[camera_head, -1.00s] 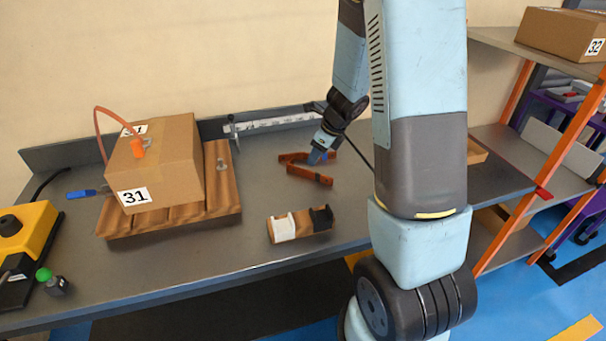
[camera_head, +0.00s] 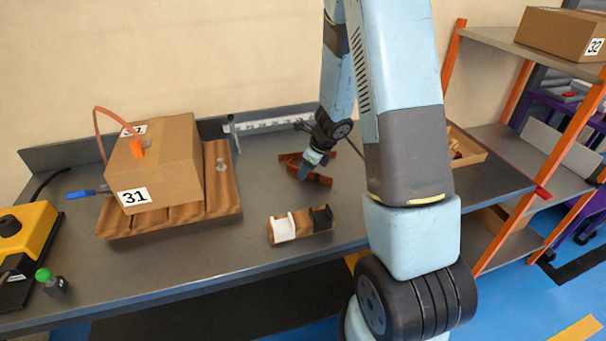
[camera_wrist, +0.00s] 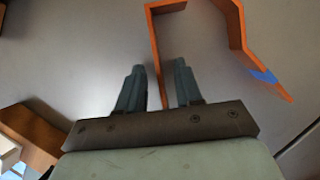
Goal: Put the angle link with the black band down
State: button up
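An orange-brown angle link (camera_wrist: 155,45) lies on the grey bench; one leg runs between my gripper's fingers in the wrist view. My gripper (camera_wrist: 159,75) is open, with visible gaps on both sides of that leg, nearer the left finger. A second angle link with a blue band (camera_wrist: 262,75) lies apart to the right. In the head view my gripper (camera_head: 304,174) is low over the links (camera_head: 322,179), hiding part of them.
A brown block with white and black pieces (camera_head: 302,226) stands in front of the links. Box 31 (camera_head: 165,165) sits on a ribbed brown tray (camera_head: 222,190) at left. A scale (camera_head: 265,124) lies behind; an open bin (camera_head: 468,150) is right. Bare bench surrounds the links.

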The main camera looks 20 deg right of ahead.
grip_shut()
jog(key=shift+r, duration=0.15)
dwell(0.5)
